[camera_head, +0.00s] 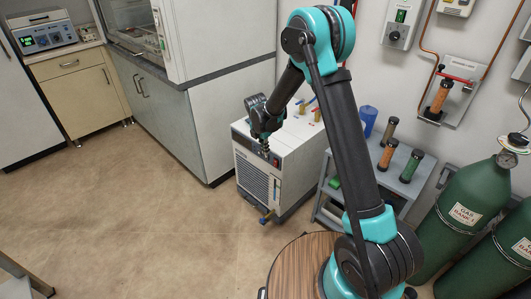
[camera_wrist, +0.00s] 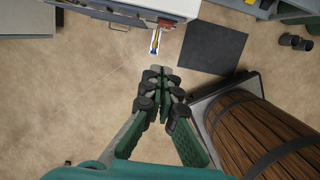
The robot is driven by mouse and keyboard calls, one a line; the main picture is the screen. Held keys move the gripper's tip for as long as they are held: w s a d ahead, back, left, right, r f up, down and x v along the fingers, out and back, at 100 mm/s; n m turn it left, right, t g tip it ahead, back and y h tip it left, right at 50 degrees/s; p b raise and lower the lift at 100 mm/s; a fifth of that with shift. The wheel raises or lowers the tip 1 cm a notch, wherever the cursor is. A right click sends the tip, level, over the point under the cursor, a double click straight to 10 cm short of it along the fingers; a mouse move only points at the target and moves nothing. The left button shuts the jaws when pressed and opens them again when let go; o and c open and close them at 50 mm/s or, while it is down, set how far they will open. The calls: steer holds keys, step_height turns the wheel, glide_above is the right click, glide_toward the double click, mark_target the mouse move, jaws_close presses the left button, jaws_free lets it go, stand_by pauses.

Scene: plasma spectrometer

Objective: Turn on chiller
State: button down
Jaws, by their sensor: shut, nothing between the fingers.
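The chiller (camera_head: 293,150) is a white box with a dark control panel and a vented grille on its front, standing on the floor in the middle of the head view. My gripper (camera_head: 274,160) is in front of the chiller's upper front and covers part of the panel. In the wrist view my gripper (camera_wrist: 160,72) is shut and empty.
A grey shelf cart (camera_head: 407,187) with several coloured cylinders stands right of the chiller. Green gas cylinders (camera_head: 463,208) stand at the far right. A fume hood cabinet (camera_head: 228,120) is close on the chiller's left. The floor (camera_head: 130,215) at the left is clear.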

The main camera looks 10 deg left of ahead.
mark_target(275, 163)
steer(key=shift+s+a+f+g+y, duration=0.1)
steer(key=shift+s+f+g+y, duration=0.15)
steer(key=shift+f, duration=0.45)
steer(key=shift+w, duration=0.1)
steer(key=w+d+f, duration=0.3)
steer(key=w+f, duration=0.1)
steer(key=f, duration=0.6)
steer(key=shift+d+f, duration=0.15)
steer(key=shift+f, duration=0.1)
steer(key=shift+w, duration=0.1)
